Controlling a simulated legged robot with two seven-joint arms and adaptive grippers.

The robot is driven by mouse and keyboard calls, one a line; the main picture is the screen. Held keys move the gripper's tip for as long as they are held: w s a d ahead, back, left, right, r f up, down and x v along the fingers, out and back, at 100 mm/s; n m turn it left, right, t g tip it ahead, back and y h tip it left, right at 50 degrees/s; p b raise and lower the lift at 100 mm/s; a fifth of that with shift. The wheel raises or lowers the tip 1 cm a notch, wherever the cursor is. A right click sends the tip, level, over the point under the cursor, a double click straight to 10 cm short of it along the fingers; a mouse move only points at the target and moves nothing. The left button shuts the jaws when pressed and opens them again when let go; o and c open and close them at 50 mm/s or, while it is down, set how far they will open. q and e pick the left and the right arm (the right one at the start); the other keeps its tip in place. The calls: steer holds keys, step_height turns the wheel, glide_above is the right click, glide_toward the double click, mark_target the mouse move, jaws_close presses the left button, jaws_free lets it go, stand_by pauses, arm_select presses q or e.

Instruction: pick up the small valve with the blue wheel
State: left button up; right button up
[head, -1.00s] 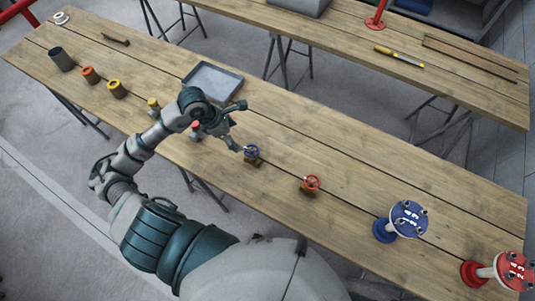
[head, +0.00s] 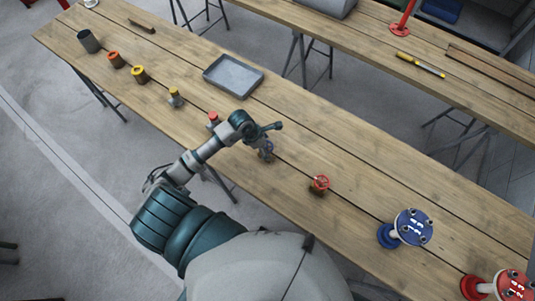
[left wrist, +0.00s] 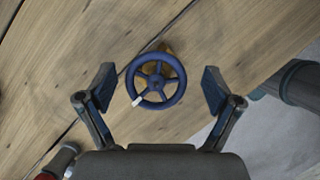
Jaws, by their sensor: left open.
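The small valve with the blue wheel (left wrist: 156,82) stands on the wooden table (head: 400,172). In the left wrist view its wheel lies between my two open fingers, with a gap on each side. A bit of its brass body shows behind the wheel. In the head view the blue wheel (head: 267,150) is partly hidden by my left gripper (head: 272,138). My left gripper is open, empty and pointed at the valve. How far the fingertips are above the wheel is hard to tell. My right gripper does not show.
A valve with a red wheel (head: 319,184) stands to the right. A red-topped fitting (head: 212,120) stands close to my left arm. A grey tray (head: 233,76) lies farther back. Blue (head: 412,227) and red (head: 513,287) flanged pieces stand at the right. Table around the valve is mostly clear.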

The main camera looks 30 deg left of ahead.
arm_select(q)
steer(key=shift+w+f, duration=0.1)
steer(key=shift+f, duration=0.35)
steer(key=shift+a+f, duration=0.2)
steer(key=shift+a, duration=0.2)
steer(key=c, duration=0.8)
steer(key=shift+d, duration=0.2)
steer(key=c, duration=0.8)
steer(key=shift+d+r, duration=0.15)
jaws_close()
